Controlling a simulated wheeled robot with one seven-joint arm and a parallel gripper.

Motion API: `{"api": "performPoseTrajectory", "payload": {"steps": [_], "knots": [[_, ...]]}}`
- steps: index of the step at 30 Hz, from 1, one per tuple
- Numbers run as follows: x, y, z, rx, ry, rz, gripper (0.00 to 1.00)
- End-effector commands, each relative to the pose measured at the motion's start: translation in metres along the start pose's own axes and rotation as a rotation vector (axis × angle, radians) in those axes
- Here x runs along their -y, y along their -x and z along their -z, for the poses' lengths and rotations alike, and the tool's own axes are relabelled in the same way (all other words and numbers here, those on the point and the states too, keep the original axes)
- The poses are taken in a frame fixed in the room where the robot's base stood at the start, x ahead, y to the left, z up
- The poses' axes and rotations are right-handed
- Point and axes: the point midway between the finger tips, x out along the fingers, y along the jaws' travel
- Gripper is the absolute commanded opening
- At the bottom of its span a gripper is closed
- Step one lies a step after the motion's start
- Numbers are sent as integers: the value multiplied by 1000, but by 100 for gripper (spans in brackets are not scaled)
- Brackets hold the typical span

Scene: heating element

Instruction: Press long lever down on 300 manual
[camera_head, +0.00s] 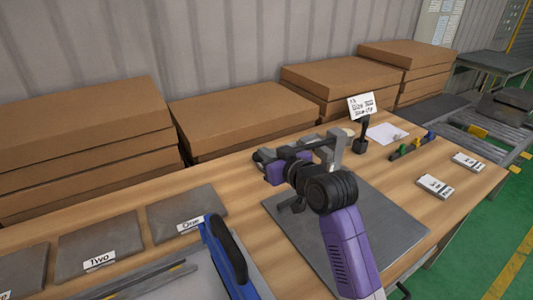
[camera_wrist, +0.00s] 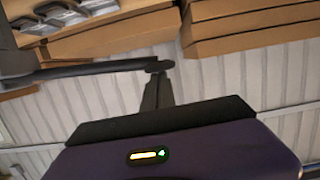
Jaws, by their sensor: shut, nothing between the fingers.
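My gripper (camera_wrist: 157,92) shows in the wrist view as dark, closed fingers with nothing between them. A long dark bar with a rounded end (camera_wrist: 100,70) crosses the view from the left and meets the fingertips in the picture; I cannot tell whether they touch. In the head view my purple and black arm reaches over the bench and covers much of the work area. A grey upright metal part (camera_head: 337,148) stands behind my wrist, above a grey plate (camera_head: 390,225). Which part is the long lever of the 300 manual is unclear. A blue device with a black handle (camera_head: 229,255) sits at the lower middle.
Stacked cardboard boxes (camera_head: 85,130) line the back of the wooden bench. Flat grey pads (camera_head: 100,250) labelled "Two" and "One" lie at left. A small sign (camera_head: 361,105) on a black stand, a paper sheet (camera_head: 386,133) and white labelled blocks (camera_head: 435,187) are at right.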

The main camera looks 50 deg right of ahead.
Motion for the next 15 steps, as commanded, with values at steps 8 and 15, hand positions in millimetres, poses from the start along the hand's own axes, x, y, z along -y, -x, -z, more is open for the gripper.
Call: {"api": "performPoseTrajectory", "payload": {"steps": [8, 15], "knots": [[9, -14, -58, 6, 145, -34, 0], [9, -23, -94, 8, 268, -65, 0]]}}
